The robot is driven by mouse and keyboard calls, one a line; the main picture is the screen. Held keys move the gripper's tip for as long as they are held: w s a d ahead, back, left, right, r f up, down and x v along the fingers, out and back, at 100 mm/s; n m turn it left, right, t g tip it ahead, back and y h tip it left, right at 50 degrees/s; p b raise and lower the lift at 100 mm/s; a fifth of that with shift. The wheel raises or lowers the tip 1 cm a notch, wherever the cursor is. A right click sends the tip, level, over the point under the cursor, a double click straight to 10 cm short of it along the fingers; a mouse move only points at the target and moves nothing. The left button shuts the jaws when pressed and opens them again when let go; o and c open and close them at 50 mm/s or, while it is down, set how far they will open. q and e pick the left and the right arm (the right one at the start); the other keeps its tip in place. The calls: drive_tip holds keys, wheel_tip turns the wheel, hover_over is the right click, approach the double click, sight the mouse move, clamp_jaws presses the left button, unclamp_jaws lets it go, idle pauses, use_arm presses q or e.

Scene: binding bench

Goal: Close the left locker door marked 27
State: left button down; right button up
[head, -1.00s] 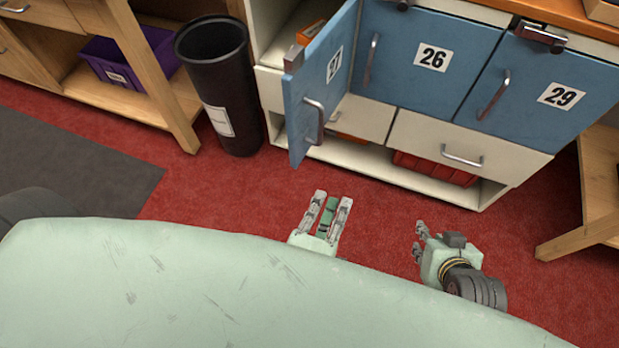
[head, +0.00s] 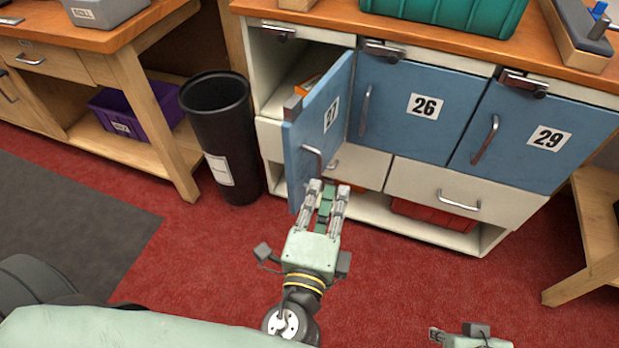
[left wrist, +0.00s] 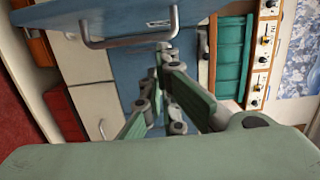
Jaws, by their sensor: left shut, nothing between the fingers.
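The blue locker door marked 27 (head: 325,125) stands open, swung out from the left compartment. Its metal handle (head: 312,160) is on its outer face. A bent metal handle (left wrist: 130,38) also shows large at the top of the left wrist view. My left gripper (head: 322,187) is shut and empty, its fingertips just in front of the door's lower part. I cannot tell whether they touch it. In the left wrist view the gripper (left wrist: 163,55) is close to the handle. My right gripper (head: 437,333) is partly cut off at the bottom edge, far from the door.
Blue doors 26 (head: 405,105) and 29 (head: 540,130) are shut. A black bin (head: 222,140) stands left of the lockers. A green crate (head: 450,12) is on the wooden top. Red floor (head: 210,260) is clear in front.

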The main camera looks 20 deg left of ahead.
use_arm(q)
drive_tip(key=shift+w+a+p, duration=0.1)
drive_tip(key=shift+w+a, duration=0.2)
drive_tip(key=shift+a, duration=0.4)
drive_tip(key=shift+w+a+p, duration=0.15)
drive_tip(key=shift+w+a, duration=0.1)
drive_tip(key=shift+a, duration=0.4)
drive_tip(key=shift+w+a+p, duration=0.1)
drive_tip(key=shift+w+a, duration=0.2)
drive_tip(key=shift+a, duration=0.4)
drive_tip(key=shift+a, duration=0.1)
